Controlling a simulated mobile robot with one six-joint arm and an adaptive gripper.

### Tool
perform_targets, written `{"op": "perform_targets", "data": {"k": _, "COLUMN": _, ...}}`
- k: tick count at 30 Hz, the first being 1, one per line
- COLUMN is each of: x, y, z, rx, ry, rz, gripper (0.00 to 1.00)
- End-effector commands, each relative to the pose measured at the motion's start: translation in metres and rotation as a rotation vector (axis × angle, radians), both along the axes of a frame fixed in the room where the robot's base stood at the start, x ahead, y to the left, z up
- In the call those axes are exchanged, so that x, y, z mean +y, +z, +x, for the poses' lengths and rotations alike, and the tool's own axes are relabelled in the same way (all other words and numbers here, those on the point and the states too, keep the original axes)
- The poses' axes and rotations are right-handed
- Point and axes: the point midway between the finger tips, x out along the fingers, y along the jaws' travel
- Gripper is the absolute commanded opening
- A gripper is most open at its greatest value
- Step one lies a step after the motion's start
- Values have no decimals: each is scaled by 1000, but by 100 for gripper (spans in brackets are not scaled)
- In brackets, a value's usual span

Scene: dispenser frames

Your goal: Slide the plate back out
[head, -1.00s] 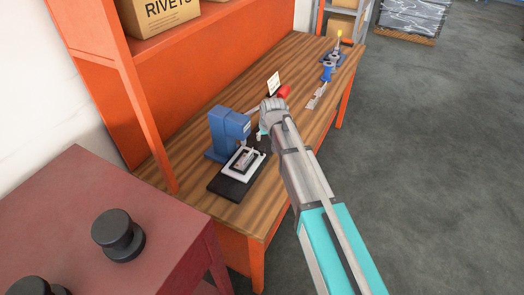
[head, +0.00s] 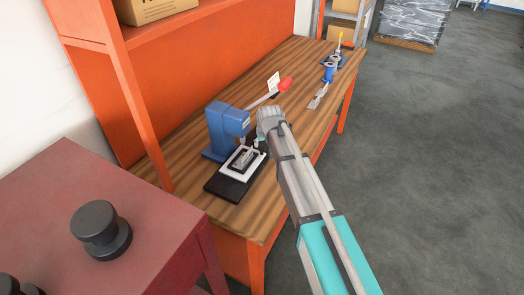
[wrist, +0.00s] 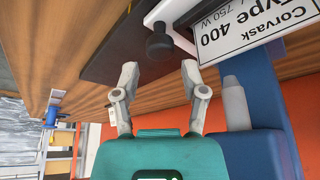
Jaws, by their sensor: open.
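The blue press (head: 228,122) stands on the wooden bench. Its white sliding plate (head: 229,170) lies on a black base under the press head and carries a grey nameplate (head: 243,160). In the wrist view the nameplate (wrist: 255,28) reads "Corvask Type 400", upside down. A black knob (wrist: 160,42) stands on the edge of the white plate (wrist: 180,38). My gripper (wrist: 160,72) is open, its fingers spread to either side of the knob's line, with the knob just beyond the tips. It appears empty. In the head view my gripper (head: 257,146) is beside the plate, its fingertips partly unclear.
The press lever with its red grip (head: 285,84) rises behind my gripper, near a small white card (head: 273,80). A blue tool (head: 328,75) stands farther along the bench (head: 262,190). A red table (head: 150,235) with black knob-shaped parts (head: 100,230) is at the front left.

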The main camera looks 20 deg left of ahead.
Motion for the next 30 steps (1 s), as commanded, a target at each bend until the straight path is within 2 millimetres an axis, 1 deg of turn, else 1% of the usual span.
{"op": "perform_targets", "data": {"k": 1, "x": 1, "y": -8, "z": 2, "rx": 0, "ry": 0, "rz": 0, "gripper": 56}}
{"op": "perform_targets", "data": {"k": 10, "x": 6, "y": -26, "z": 8, "rx": 0, "ry": 0, "rz": 0, "gripper": 56}}
{"op": "perform_targets", "data": {"k": 16, "x": 7, "y": -31, "z": 10, "rx": 0, "ry": 0, "rz": 0, "gripper": 56}}
{"op": "perform_targets", "data": {"k": 27, "x": 8, "y": -31, "z": 10, "rx": 0, "ry": 0, "rz": 0, "gripper": 56}}
{"op": "perform_targets", "data": {"k": 29, "x": 8, "y": -31, "z": 10, "rx": 0, "ry": 0, "rz": 0, "gripper": 45}}
{"op": "perform_targets", "data": {"k": 30, "x": 8, "y": -31, "z": 10, "rx": 0, "ry": 0, "rz": 0, "gripper": 37}}
